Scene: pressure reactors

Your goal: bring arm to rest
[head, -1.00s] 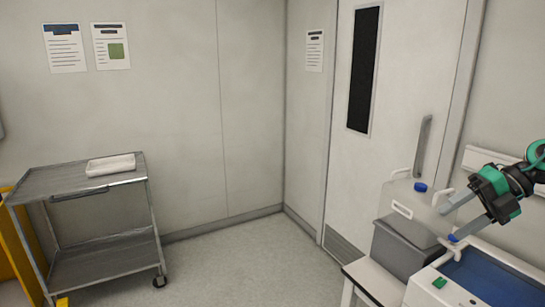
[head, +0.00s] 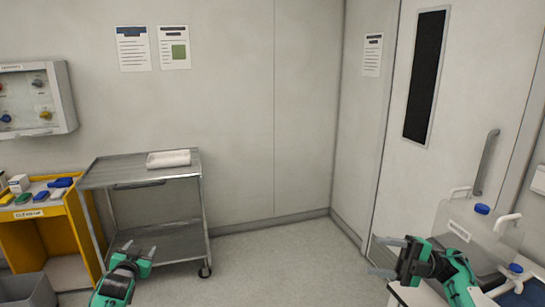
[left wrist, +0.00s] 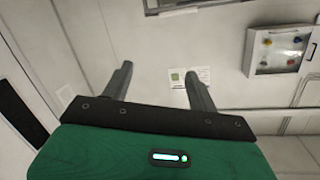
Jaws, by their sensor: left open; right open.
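My left gripper (head: 138,250) is at the bottom left of the head view, in front of the metal cart. It is open and empty, and its two grey fingers also show in the left wrist view (left wrist: 160,88), with only wall, posters and a panel beyond them. My right gripper (head: 384,255) is at the lower right of the head view, open and empty, its fingers pointing left.
A metal cart (head: 140,180) with a folded white cloth (head: 168,158) stands by the wall. A yellow cabinet (head: 50,235) with small items is left of it. A wall panel (head: 35,98) hangs above. A door (head: 470,110) is at right. The middle floor is clear.

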